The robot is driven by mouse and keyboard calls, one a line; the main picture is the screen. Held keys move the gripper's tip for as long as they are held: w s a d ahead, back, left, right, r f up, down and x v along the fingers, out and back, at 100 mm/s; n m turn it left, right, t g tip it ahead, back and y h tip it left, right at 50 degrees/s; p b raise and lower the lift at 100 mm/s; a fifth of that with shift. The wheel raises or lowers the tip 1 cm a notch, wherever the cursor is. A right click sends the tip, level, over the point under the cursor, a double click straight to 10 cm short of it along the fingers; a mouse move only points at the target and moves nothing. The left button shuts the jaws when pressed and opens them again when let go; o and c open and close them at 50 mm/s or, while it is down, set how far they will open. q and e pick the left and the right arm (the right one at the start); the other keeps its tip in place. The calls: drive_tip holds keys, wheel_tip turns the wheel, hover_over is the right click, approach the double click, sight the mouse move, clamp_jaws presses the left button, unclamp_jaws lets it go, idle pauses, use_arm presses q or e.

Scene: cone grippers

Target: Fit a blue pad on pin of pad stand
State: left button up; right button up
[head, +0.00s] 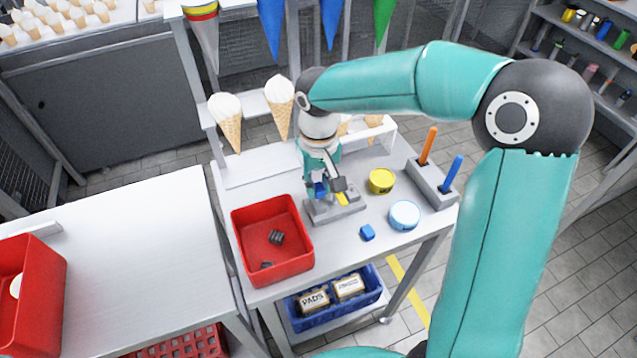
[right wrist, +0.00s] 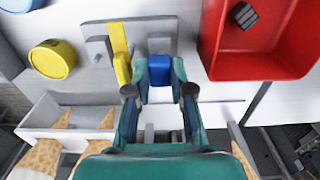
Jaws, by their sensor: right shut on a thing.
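My right gripper (head: 322,188) is over the left part of the grey pad stand (head: 348,210) on the white table. It is shut on a blue pad (right wrist: 160,70), which sits between the fingertips in the right wrist view. The pad stand also shows there as a grey plate (right wrist: 98,50), with a long yellow part (right wrist: 119,48) just left of the held pad. The pin under the held pad is hidden, so I cannot tell whether the pad is on it. A second blue pad (head: 367,232) lies loose on the table in front of the stand. My left gripper is out of view.
A red bin (head: 250,262) with dark pieces stands left of the stand. A yellow round tin (head: 381,181) and a blue-and-white round tin (head: 404,215) stand to the right. A grey block (head: 432,184) holds orange and blue sticks. Ice cream cones stand behind.

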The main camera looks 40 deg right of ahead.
drive_tip(key=shift+f+b, duration=1.2)
drive_tip(key=shift+f, duration=0.3)
idle(1.3)
drive_tip(key=o, duration=0.9)
drive_tip(key=shift+o, duration=0.4)
drive_tip(key=shift+r, duration=0.15)
drive_tip(key=shift+o, duration=0.2)
drive_tip(key=shift+r+p, duration=2)
drive_tip(key=shift+r, duration=0.4)
